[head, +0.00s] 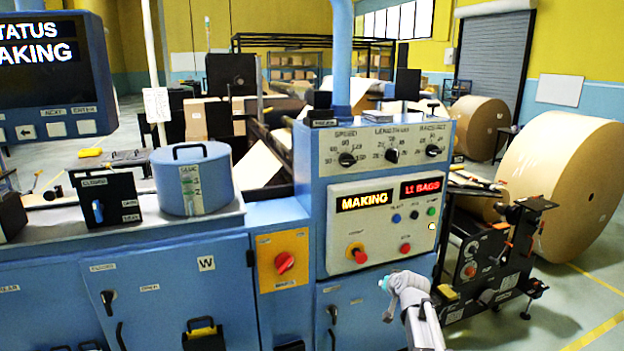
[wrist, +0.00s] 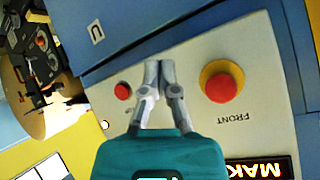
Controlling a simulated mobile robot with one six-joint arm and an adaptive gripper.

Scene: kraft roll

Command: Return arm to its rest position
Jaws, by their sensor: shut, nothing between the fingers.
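My gripper (wrist: 160,68) is shut and empty in the wrist view, its two grey fingers together in front of the white control panel (wrist: 262,78). The fingertips lie between the red button on a yellow collar (wrist: 221,83) and a small red button (wrist: 122,91). I cannot tell how far they are from the panel. In the head view, my pale arm (head: 425,320) rises from the lower right edge, with a bit of teal gripper body (head: 383,284) just below the panel. The fingers are not clear there.
The blue machine cabinet (head: 325,215) stands close in front, with its lit MAKING display (head: 362,201) and a red rotary switch (head: 284,262). A black unwind stand (head: 485,265) and a large kraft roll (head: 565,175) stand at right. Open floor (head: 565,310) shows at lower right.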

